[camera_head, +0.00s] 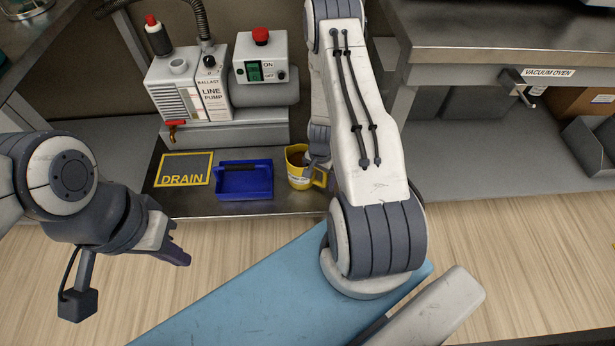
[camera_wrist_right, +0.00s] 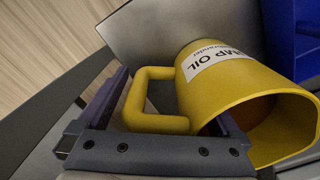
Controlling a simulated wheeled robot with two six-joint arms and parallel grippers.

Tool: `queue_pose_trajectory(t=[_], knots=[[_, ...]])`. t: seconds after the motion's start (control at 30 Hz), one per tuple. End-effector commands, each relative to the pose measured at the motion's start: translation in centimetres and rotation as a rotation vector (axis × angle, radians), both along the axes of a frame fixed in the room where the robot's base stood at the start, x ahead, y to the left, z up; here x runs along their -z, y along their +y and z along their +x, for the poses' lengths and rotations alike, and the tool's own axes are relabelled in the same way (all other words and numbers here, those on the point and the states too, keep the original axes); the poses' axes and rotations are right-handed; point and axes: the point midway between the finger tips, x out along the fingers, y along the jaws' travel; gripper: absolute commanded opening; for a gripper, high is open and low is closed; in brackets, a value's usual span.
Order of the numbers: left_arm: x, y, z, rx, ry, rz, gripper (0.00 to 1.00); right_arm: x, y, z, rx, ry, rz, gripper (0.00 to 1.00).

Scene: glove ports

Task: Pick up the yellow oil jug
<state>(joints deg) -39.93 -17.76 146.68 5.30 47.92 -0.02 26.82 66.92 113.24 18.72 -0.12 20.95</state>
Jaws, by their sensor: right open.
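The yellow oil jug (camera_head: 298,172) stands on the low grey shelf, right of the blue tray, partly hidden by my right gripper (camera_head: 320,158). In the right wrist view the jug (camera_wrist_right: 232,92) shows its open mouth, a white "PUMP OIL" label and a square loop handle. My right gripper (camera_wrist_right: 172,100) is open, with the handle between its fingers; I cannot tell whether they touch it. My left gripper (camera_head: 178,245) hangs empty over the floor at the left, its fingers too small and angled to judge.
The blue tray (camera_head: 244,181) and a "DRAIN" mat (camera_head: 183,169) lie left of the jug. The line pump (camera_head: 187,88) and a switch box with a red button (camera_head: 262,60) stand behind. A bench marked "VACUUM OVEN" (camera_head: 500,60) is at right. Wooden floor is in front.

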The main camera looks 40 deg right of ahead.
Motion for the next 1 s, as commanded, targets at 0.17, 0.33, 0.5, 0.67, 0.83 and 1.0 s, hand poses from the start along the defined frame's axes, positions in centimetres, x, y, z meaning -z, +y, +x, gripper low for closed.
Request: queue_pose_trajectory(t=[0.17,0.33,0.5,0.67,0.83,1.0], knots=[[0.37,0.00,0.00,0.000,0.000,0.000,0.00,0.34,-0.01,0.02,0.000,0.000,-0.001,1.00],[0.33,-0.01,0.00,0.000,0.000,0.000,0.00,0.31,-0.02,0.01,0.000,0.000,0.000,0.73],[0.33,-0.01,0.00,0.000,0.000,0.000,0.00,0.31,-0.01,-0.01,0.000,0.000,0.000,0.08],[0.32,-0.01,0.00,0.000,0.000,0.000,0.00,0.26,-0.04,0.05,0.001,-0.001,-0.001,0.00],[0.30,0.00,0.00,0.000,0.000,0.000,0.00,0.25,-0.03,0.05,0.001,-0.001,-0.001,0.00],[0.01,-0.01,0.01,0.000,0.000,0.000,0.00,-0.05,-0.03,0.05,0.001,-0.001,-0.001,0.00]])
